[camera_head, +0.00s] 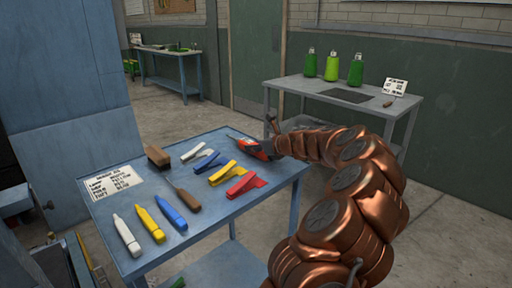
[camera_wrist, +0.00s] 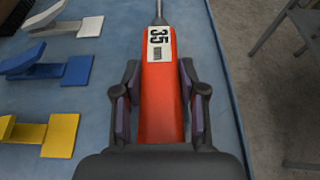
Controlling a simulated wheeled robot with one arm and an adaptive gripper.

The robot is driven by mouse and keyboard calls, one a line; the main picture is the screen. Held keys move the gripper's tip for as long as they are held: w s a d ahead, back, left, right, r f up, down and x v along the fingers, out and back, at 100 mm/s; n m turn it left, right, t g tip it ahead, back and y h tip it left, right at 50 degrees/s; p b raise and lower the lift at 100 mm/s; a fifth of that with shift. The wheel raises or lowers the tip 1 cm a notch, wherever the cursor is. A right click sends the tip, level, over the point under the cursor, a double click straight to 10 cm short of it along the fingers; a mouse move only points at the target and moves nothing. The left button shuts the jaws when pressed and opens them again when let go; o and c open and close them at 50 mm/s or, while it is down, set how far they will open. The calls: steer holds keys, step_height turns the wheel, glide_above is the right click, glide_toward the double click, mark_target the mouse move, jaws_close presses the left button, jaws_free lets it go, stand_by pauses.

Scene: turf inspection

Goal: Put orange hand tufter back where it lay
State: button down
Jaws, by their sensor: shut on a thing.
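The orange hand tufter (camera_head: 249,144) is at the far right corner of the blue table (camera_head: 220,240), with its thin metal shaft pointing to the far left. In the wrist view the tufter (camera_wrist: 161,90) runs up the middle, with a white label reading 35 and a grey shaft at the far end. My gripper (camera_wrist: 161,108) is shut on its orange body, one dark finger on each side. In the head view my gripper (camera_head: 272,148) is partly hidden by my arm. I cannot tell whether the tufter touches the table top.
Clip-like tools in white (camera_head: 198,153), blue (camera_head: 207,163), yellow (camera_head: 223,173) and red (camera_head: 243,184) lie near the tufter. A brush (camera_head: 158,157), a brown-handled tool (camera_head: 186,200), several markers (camera_head: 147,225) and a card (camera_head: 110,182) lie further left. A grey table (camera_head: 410,103) stands behind.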

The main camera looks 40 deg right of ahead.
steer(key=c, duration=0.7)
jaws_free()
steer(key=shift+f, duration=0.1)
steer(key=shift+o, duration=0.2)
steer(key=shift+r, duration=0.2)
steer(key=shift+s+r, duration=0.15)
steer(key=shift+s, duration=0.25)
steer(key=v, duration=1.1)
steer(key=shift+s+p, duration=0.1)
steer(key=shift+p, duration=0.2)
